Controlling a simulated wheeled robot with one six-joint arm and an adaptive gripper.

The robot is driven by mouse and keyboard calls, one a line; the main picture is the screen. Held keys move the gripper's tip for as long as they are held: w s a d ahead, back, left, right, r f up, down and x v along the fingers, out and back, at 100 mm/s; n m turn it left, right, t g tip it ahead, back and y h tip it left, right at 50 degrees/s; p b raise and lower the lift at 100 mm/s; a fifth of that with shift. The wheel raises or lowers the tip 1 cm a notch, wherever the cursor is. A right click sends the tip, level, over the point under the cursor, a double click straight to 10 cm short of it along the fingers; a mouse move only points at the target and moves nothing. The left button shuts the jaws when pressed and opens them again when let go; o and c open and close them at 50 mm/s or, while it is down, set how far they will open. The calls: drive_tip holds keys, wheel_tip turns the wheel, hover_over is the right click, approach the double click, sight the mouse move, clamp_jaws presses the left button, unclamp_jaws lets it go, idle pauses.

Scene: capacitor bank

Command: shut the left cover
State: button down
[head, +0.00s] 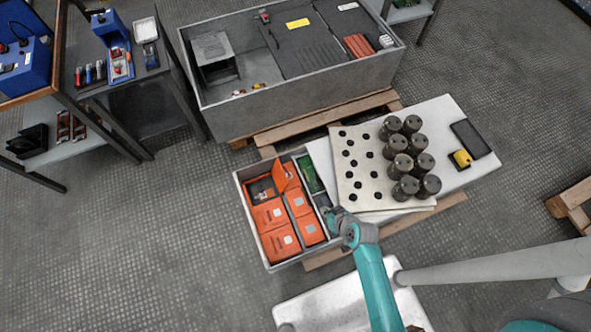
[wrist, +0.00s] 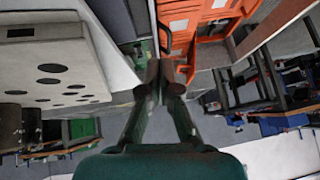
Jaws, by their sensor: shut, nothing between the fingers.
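An orange cover (head: 279,176) stands raised beside an open compartment with a dark inside (head: 262,189), at the back left of a grey crate (head: 241,205). The other orange boxes (head: 277,243) in the crate look shut. My gripper (head: 327,211) is at the crate's right side, to the right of and nearer than the raised cover, apart from it. In the wrist view my gripper (wrist: 166,78) is shut and empty, with orange parts (wrist: 210,22) beyond it. Whether it touches anything is unclear.
A white bench (head: 462,181) right of the crate bears a pale mat (head: 358,190), several dark cylinders (head: 405,185) and a yellow item (head: 462,158). A large grey enclosure (head: 270,104) with dark panels (head: 305,45) stands behind. Shelves (head: 125,85) are at left; floor is free left of the crate.

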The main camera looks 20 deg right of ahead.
sight(283, 176)
drive_tip(key=w+d+g+y, duration=0.1)
drive_tip(key=w+d, duration=0.1)
drive_tip(key=w, duration=0.3)
drive_tip(key=w+d+n+y, duration=0.1)
drive_tip(key=w+d+y, duration=0.1)
drive_tip(key=w, duration=0.4)
drive_tip(key=w+d+g+y, duration=0.1)
drive_tip(key=w, duration=0.5)
drive_tip(key=shift+w+d+r+n+g, duration=0.15)
drive_tip(key=shift+d+r+n+g, duration=0.15)
drive_tip(key=shift+d+r+n, duration=0.1)
drive_tip(key=x, duration=0.9)
drive_tip(key=shift+w+a+f, duration=0.15)
drive_tip(key=shift+w+a, duration=0.05)
drive_tip(key=shift+a, duration=0.05)
drive_tip(key=shift+a+f, duration=0.15)
drive_tip(key=shift+a, duration=0.15)
drive_tip(key=shift+w+a, duration=0.1)
drive_tip(key=shift+a, duration=1.65)
drive_tip(key=shift+a+r, duration=0.1)
drive_tip(key=shift+r, duration=0.15)
drive_tip(key=shift+a+r, duration=0.2)
drive_tip(key=shift+a, duration=0.05)
